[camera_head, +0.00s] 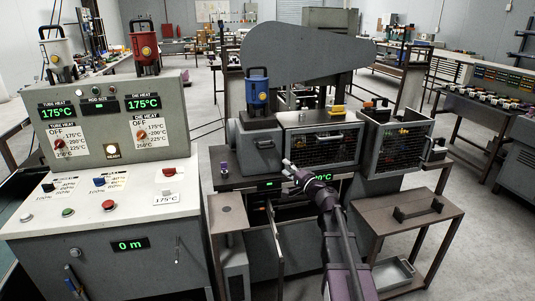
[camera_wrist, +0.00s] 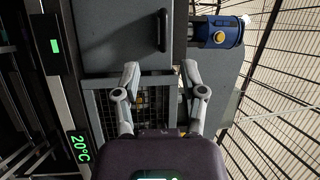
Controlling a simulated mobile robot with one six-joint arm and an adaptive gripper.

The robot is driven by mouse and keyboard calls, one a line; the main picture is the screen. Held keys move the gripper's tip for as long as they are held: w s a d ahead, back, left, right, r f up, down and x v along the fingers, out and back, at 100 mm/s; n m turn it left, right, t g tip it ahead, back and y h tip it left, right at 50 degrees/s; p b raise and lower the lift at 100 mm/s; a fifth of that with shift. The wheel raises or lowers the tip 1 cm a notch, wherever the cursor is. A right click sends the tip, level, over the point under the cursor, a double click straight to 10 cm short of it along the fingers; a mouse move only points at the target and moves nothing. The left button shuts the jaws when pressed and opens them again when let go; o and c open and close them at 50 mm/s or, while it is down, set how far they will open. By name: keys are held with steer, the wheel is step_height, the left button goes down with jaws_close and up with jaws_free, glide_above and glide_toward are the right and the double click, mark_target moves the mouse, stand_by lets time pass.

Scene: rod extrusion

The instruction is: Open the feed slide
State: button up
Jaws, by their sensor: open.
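The grey machine carries a blue hopper (camera_head: 257,90), which also shows in the wrist view (camera_wrist: 220,32). Below it is a grey box (camera_head: 250,158) with a dark bar handle, clear in the wrist view (camera_wrist: 163,30). No label shows which part is the feed slide.
A control console (camera_head: 100,205) with dials and 175°C displays stands left. A mesh guard (camera_head: 320,148) spans the machine's front right of the box. A brown side table (camera_head: 415,205) stands right. Open floor lies between the benches.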

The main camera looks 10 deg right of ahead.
mark_target(267, 147)
steer(key=shift+w+d+r+m+t+h, duration=0.15)
steer(key=shift+w+d+m+t, duration=0.1)
steer(key=shift+d, duration=0.15)
steer(key=shift+w+d+f+m+t+h, duration=0.1)
steer(key=shift+d+m+t+h, duration=0.05)
steer(key=shift+d+m, duration=0.15)
steer(key=shift+w+r, duration=0.1)
steer(key=shift+w, duration=0.05)
steer(key=p+x, duration=0.2)
steer(key=x, duration=1.1)
steer(key=shift+w+a, duration=0.2)
steer(key=shift+a, duration=0.1)
jaws_close()
